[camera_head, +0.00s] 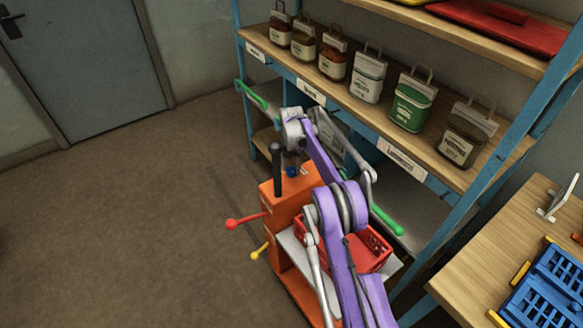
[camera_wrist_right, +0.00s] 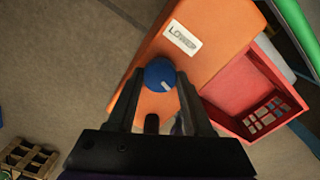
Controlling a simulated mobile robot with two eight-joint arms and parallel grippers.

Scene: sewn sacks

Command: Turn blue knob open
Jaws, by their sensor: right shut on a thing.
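The blue knob (camera_wrist_right: 160,75) sits on top of the orange cabinet (camera_wrist_right: 213,40) and has a white pointer mark on its lower right side. In the right wrist view the two fingers of my right gripper (camera_wrist_right: 165,88) are on either side of the knob and shut on it. In the head view my right gripper (camera_head: 293,160) reaches down onto the orange cabinet (camera_head: 284,207), and only a little of the blue knob (camera_head: 292,172) shows beneath it. My left gripper is not in view.
A label reading "LOWER" (camera_wrist_right: 182,38) is beside the knob. A red crate (camera_head: 371,250) stands right of the cabinet. Red (camera_head: 245,220) and yellow (camera_head: 259,251) levers stick out left. A shelf with several sacks (camera_head: 410,100) stands behind. Floor at left is clear.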

